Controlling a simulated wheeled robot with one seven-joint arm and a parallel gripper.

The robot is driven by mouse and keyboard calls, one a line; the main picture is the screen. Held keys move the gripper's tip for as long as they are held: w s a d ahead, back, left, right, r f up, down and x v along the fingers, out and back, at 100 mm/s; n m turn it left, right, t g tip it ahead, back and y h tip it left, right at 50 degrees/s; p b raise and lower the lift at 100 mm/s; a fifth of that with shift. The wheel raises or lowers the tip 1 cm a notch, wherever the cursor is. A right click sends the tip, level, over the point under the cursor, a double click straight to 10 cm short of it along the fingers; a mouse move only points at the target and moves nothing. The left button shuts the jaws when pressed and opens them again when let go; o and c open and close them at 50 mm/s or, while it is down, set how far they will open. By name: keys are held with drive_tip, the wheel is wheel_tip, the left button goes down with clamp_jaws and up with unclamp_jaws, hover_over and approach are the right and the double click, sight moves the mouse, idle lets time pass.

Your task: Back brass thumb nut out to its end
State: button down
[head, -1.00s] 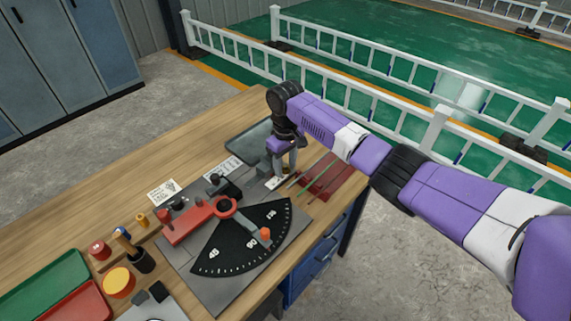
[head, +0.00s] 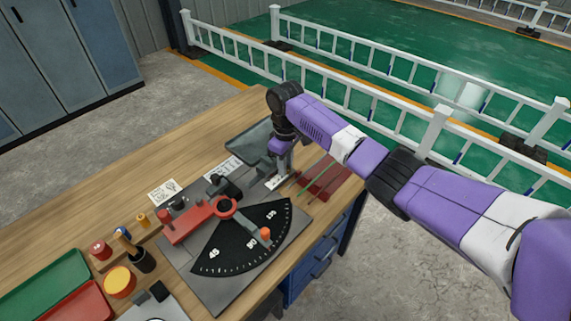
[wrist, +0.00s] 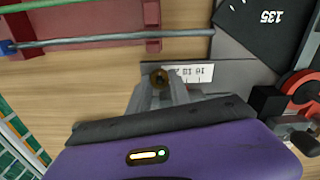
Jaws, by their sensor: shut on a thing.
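In the head view my gripper (head: 279,172) points down at the back right of the bench, by the scale strip. The nut is hidden or too small to make out there. How far along its travel the nut sits cannot be told.
A red rack (wrist: 75,18) with long thin rods (wrist: 100,39) lies close to the gripper. The bending plate with its black angle dial (head: 243,240) and red arm (head: 188,221) stands to the left. A grey tray (head: 250,142) is behind the gripper. Wooden bench (head: 190,155) is bare at back left.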

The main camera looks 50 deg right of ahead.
drive_tip(key=n, duration=0.6)
drive_tip(key=shift+p, duration=0.3)
drive_tip(key=shift+n, duration=0.3)
drive_tip(key=shift+r, duration=0.1)
drive_tip(key=c, duration=1.2)
unclamp_jaws()
drive_tip(key=shift+r+b, duration=0.6)
drive_tip(key=shift+r, duration=3.25)
